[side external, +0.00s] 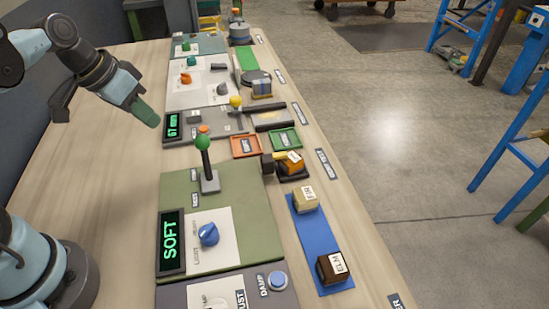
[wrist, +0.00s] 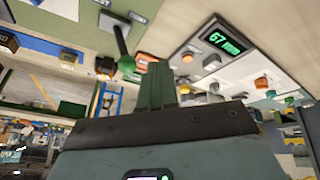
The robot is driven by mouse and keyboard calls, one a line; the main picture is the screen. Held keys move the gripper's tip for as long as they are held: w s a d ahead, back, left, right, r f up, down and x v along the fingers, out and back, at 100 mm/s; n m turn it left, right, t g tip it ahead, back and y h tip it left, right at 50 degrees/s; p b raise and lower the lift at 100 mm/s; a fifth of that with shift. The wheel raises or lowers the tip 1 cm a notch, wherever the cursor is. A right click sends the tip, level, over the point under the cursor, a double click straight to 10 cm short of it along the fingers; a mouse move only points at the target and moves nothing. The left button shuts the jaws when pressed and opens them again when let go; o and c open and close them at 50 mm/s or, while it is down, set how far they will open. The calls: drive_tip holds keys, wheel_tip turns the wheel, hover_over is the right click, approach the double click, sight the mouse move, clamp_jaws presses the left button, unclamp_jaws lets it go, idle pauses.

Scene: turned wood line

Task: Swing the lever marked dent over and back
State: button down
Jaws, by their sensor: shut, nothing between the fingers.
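A lever with a green ball knob (side external: 203,143) and a dark stick stands nearly upright on a grey base, on the green panel (side external: 260,235). Small tags lie beside it, too small to read for sure, so I cannot confirm the word dent. The lever also shows in the wrist view (wrist: 127,63), left of the fingers. My gripper (side external: 146,116), with green fingers, hangs above the bench to the left of the lever, apart from it. In the wrist view its fingers (wrist: 158,78) are together and empty.
A second lever with a yellow knob (side external: 235,102) stands on the grey panel behind. A SOFT display (side external: 171,241) and a blue knob (side external: 208,234) are in front. Wooden blocks sit on a blue strip (side external: 312,240) at the right. Bare wood (side external: 125,190) lies left of the panels.

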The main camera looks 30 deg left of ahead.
drive_tip(key=w+a+r+m+g+h, duration=0.1)
drive_tip(key=w+a+m+h, duration=0.2)
drive_tip(key=a+h, duration=0.2)
drive_tip(key=shift+a, duration=0.55)
approach(205, 156)
drive_tip(key=shift+w+a+f, duration=0.15)
drive_tip(key=shift+w+f, duration=1.8)
drive_tip(key=shift+f, duration=0.1)
